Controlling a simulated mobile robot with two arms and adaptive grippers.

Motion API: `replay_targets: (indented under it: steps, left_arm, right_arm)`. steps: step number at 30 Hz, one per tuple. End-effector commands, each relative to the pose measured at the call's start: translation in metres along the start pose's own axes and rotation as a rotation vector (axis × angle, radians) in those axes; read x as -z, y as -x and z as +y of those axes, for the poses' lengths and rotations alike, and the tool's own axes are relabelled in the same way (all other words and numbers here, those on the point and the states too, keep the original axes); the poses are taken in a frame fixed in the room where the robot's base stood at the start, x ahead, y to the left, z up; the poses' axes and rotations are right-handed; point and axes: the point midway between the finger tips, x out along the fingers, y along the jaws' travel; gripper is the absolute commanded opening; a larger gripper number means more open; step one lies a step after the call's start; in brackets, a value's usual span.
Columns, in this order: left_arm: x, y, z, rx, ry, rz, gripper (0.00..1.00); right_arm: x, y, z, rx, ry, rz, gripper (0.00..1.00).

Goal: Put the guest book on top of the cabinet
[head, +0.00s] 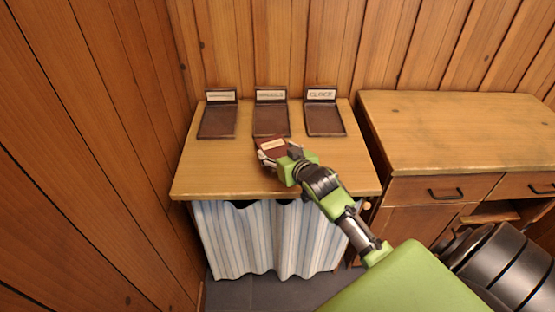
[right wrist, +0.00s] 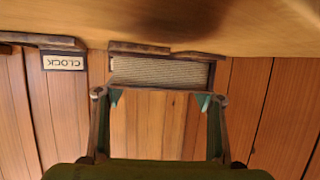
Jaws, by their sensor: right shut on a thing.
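The guest book (head: 271,145), dark red with a pale label, is at the front edge of the middle tray on the curtained stand. My right gripper (head: 279,153) is shut on it, one finger at each side. In the right wrist view the book's page edges (right wrist: 160,72) face the camera between the fingertips (right wrist: 157,98). Whether the book touches the stand or tray is hard to tell. The wooden cabinet (head: 455,130) with drawers stands to the right, its top bare. My left gripper is not in view.
The curtained stand (head: 205,178) bears three dark trays with label cards: left (head: 217,122), middle (head: 268,120) and right (head: 324,120). The right card reads CLOCK. A plank wall is behind, another at the left. A narrow gap separates stand and cabinet.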

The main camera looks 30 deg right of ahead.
Motion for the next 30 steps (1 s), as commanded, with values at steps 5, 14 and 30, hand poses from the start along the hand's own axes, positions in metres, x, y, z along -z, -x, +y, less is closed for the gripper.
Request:
replay_targets:
  steps: [5, 14, 30]
  left_arm:
    - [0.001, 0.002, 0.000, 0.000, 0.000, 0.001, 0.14]
    - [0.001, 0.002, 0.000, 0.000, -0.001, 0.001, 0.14]
    - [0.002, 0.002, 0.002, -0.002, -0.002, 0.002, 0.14]
  right_arm:
    - [-0.023, -0.011, -0.001, 0.000, 0.000, -0.002, 0.34]
    - [-0.029, -0.013, -0.002, 0.001, 0.000, 0.002, 0.34]
    - [-0.031, -0.014, -0.001, 0.001, 0.000, -0.001, 0.79]
